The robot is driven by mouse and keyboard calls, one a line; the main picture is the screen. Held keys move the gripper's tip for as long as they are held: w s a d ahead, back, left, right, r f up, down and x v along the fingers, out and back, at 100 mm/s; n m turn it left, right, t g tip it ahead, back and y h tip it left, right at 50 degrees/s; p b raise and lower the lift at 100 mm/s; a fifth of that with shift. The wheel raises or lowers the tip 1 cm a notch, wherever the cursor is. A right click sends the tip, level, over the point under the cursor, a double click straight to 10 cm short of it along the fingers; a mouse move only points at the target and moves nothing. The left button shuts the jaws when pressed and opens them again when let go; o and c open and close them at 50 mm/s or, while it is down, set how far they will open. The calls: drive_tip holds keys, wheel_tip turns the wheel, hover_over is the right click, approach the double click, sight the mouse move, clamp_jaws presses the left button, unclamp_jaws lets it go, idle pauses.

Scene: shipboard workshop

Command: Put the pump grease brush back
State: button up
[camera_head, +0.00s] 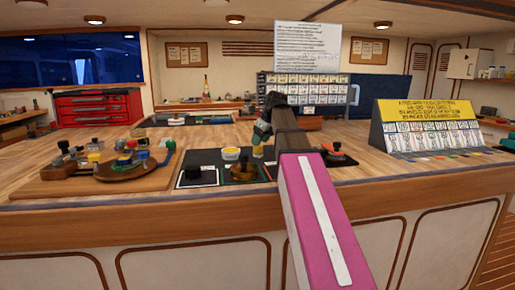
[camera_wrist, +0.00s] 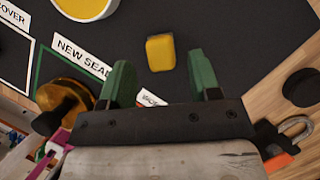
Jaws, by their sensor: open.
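My gripper (camera_head: 262,132) is above the dark mat on the workbench. In the wrist view its two green fingers (camera_wrist: 161,72) are apart with nothing between them. A small yellow block-like piece (camera_wrist: 160,52) shows just beyond the fingertips, over the dark mat; I cannot tell whether it is part of the grease brush. A yellow-green piece (camera_head: 258,151) shows under the gripper in the head view. A yellow-filled white tub (camera_head: 231,154) stands left of the gripper and also shows in the wrist view (camera_wrist: 85,6). No brush shape is clearly visible.
A brass part (camera_head: 243,171) sits by the "NEW SEAL" label (camera_wrist: 82,57). A black part (camera_head: 195,173) lies left of it. An orange-and-black tool (camera_head: 334,152) is at right. A wooden board (camera_head: 75,187) with several parts lies left.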

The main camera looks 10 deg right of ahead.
drive_tip(key=v, duration=0.6)
drive_tip(key=shift+r, duration=0.3)
drive_tip(key=shift+s+d, duration=0.15)
